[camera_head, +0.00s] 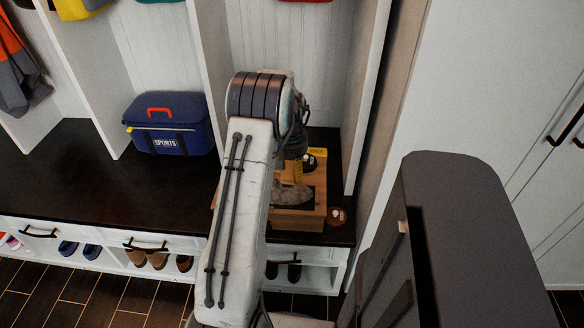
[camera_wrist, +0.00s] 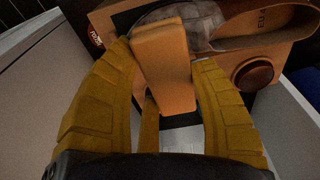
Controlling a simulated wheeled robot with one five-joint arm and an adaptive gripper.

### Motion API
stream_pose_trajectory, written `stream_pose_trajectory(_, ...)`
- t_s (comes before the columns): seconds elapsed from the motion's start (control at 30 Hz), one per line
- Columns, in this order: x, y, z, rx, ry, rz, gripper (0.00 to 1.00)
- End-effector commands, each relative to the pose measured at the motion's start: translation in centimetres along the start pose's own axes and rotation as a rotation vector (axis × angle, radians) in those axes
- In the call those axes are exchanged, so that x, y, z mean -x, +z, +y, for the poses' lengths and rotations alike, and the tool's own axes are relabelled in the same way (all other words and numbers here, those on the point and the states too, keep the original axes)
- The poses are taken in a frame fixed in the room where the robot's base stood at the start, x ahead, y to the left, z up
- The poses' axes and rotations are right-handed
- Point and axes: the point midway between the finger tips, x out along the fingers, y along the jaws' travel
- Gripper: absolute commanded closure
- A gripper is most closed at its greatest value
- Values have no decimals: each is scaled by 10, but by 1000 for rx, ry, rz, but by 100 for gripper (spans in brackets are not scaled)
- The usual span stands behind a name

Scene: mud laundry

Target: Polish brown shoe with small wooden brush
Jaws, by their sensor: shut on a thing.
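My gripper (camera_wrist: 165,75) has yellow fingers closed on the small wooden brush (camera_wrist: 165,50), an orange-brown block seen end-on in the wrist view. The brown shoe (camera_wrist: 265,22) lies beyond it, with a greyish, mottled toe and a tan, lettered insole. The brush overlaps the toe in this view; I cannot tell whether they touch. In the head view the shoe (camera_head: 291,195) shows on a wooden stand (camera_head: 290,224), just below my gripper (camera_head: 299,172). My arm hides part of the shoe and stand, and the brush is not clear there.
A round brown tin (camera_wrist: 254,74) sits beside the shoe; a round item (camera_head: 338,215) shows right of the stand in the head view. A blue sports bag (camera_head: 168,123) stands left on the dark bench (camera_head: 60,180). White cubby dividers (camera_head: 365,95) flank the stand.

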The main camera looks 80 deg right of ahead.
Motion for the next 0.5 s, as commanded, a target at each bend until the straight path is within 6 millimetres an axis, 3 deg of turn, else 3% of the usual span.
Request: stream_pose_trajectory(0.5,-45,6,-1,-1,0,-1,76)
